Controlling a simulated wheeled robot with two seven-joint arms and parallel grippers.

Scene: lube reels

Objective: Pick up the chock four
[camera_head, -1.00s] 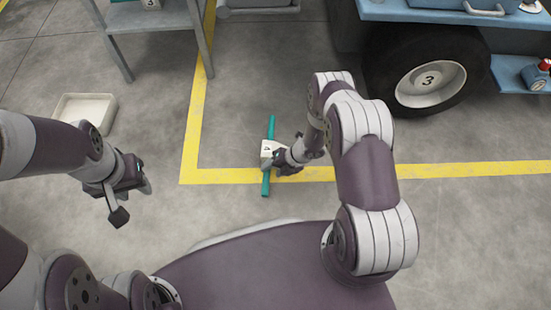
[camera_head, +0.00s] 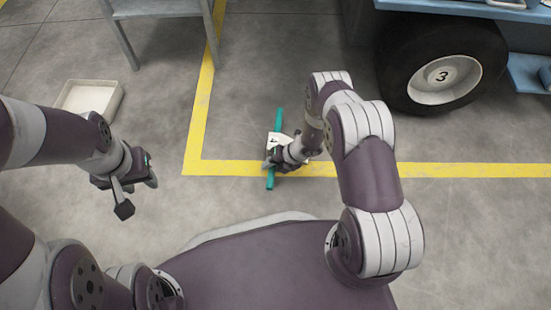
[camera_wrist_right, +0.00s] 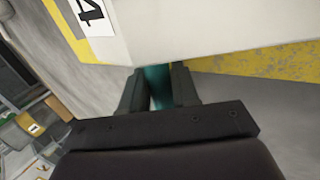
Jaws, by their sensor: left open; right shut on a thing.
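Chock four is a pale block with a dark "4" on a white label and a teal bar through it. In the head view the block (camera_head: 279,141) and its teal bar (camera_head: 279,118) are near the corner of the yellow floor line. My right gripper (camera_head: 271,163) is shut on the teal bar beside the block. In the right wrist view the fingers (camera_wrist_right: 158,90) close around the bar, with the block's pale face (camera_wrist_right: 210,30) just beyond. My left gripper (camera_head: 133,196) is open and empty, well to the left. Whether the chock clears the floor is hard to tell.
A shallow white tray (camera_head: 118,100) lies on the floor at left. A grey metal stand's leg (camera_head: 124,40) is behind it. A blue cart with a large tyre marked 3 (camera_head: 388,75) stands at back right. The floor between is clear.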

